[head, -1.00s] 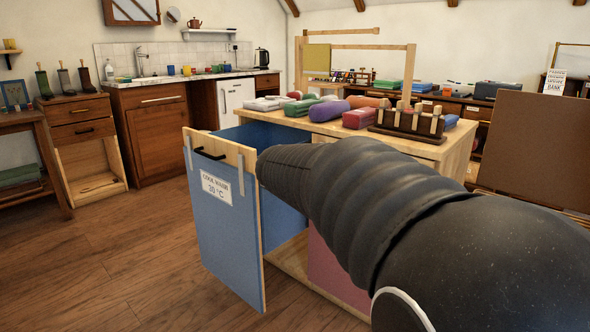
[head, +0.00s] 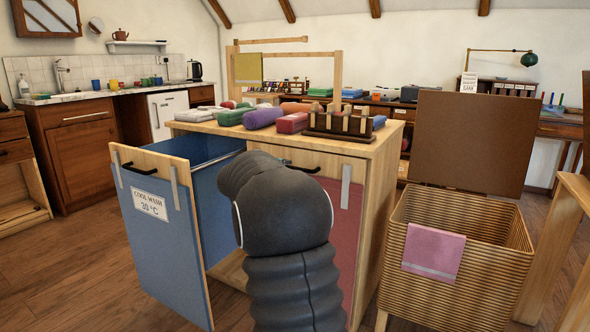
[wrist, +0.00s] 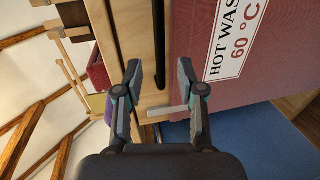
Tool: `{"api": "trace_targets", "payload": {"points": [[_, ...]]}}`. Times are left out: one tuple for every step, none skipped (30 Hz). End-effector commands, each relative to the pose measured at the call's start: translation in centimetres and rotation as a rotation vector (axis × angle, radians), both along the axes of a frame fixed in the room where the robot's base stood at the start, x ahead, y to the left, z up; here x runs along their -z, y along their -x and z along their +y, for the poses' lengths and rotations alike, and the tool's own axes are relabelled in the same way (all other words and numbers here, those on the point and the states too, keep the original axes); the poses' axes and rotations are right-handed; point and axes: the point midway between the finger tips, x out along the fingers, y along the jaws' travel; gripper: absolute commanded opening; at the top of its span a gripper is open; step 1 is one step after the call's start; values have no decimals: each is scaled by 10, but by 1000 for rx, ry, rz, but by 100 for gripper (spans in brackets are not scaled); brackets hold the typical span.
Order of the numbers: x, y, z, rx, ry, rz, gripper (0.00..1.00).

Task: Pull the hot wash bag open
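The hot wash bag (head: 344,215) has a dull red front with a pale wood top rail, set in the wooden cabinet and shut in the head view. Its black bar handle (head: 303,168) is partly hidden behind my arm. In the wrist view the red front (wrist: 205,85) carries a white label reading "HOT WAS… 60 °C" (wrist: 237,32). There my gripper (wrist: 159,69) is open, with one finger to each side of the black handle (wrist: 157,45). I cannot tell whether the fingers touch it. The gripper is hidden by my arm in the head view.
The blue cool wash bag (head: 160,225) stands pulled out on the left. Folded cloths and a wooden rack (head: 340,128) lie on the cabinet top (head: 375,146). A wicker hamper (head: 445,270) with a pink cloth stands close on the right. Floor is clear at lower left.

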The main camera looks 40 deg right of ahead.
Motion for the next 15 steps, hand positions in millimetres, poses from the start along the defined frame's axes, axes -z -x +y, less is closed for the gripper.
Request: {"api": "trace_targets", "payload": {"points": [[3,-4,-10,2,0,2,39],[3,-5,-15,2,0,2,39],[5,-8,-22,2,1,1,39],[6,-11,-26,2,0,2,39],[7,-12,-31,1,0,1,39],[8,-15,-37,1,0,1,39],[9,-16,-41,2,0,2,39],[10,-18,-45,1,0,1,39],[10,-20,-49,1,0,0,39],[12,-21,-52,0,-1,1,39],[13,-23,-55,0,-1,1,39],[13,-24,-58,0,-1,1,39],[13,-25,-60,0,0,0,39],[13,-25,-61,0,0,0,39],[14,-26,-63,0,0,0,39]]}}
